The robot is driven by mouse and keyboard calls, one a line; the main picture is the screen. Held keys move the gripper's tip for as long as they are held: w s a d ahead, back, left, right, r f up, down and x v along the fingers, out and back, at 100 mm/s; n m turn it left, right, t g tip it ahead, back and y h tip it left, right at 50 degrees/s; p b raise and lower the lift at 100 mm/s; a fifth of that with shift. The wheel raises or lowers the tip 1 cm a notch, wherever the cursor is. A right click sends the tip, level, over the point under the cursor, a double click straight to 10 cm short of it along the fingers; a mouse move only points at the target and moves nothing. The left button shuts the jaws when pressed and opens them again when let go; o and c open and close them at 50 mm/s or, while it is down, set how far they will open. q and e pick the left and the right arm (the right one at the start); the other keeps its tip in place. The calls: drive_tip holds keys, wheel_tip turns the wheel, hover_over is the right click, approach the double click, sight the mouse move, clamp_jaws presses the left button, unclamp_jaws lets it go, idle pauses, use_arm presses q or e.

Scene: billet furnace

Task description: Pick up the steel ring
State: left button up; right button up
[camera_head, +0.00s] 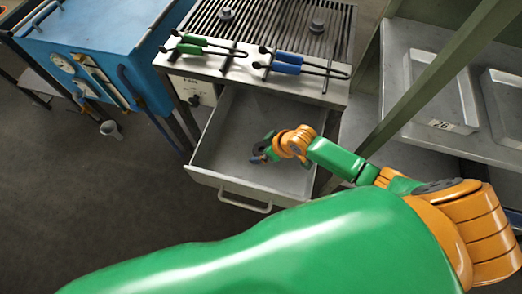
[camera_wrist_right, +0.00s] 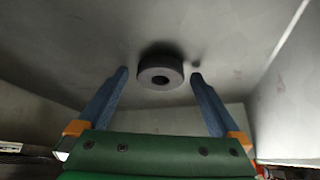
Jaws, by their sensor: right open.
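The steel ring (camera_wrist_right: 160,64) is a short, thick dark grey ring with a centre hole. In the right wrist view it sits on a pale grey surface just beyond and between my right fingertips. My right gripper (camera_wrist_right: 160,75) is open, with one blue finger on each side and a gap to the ring on both sides. In the head view my right gripper (camera_head: 263,149) is down inside the open drawer (camera_head: 206,159); I cannot clearly make out the ring there. My left gripper is not in view.
Drawer walls surround my right gripper. Above the drawer is a slatted grill top (camera_head: 262,25) with green-handled tongs (camera_head: 193,42) and blue-handled tongs (camera_head: 287,62). A green post (camera_head: 440,70) and a shelf with metal trays (camera_head: 432,95) stand to the right. A blue cabinet (camera_head: 90,32) is left.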

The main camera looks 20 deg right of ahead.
clamp_jaws()
idle(0.3)
drive_tip(key=shift+r, duration=0.15)
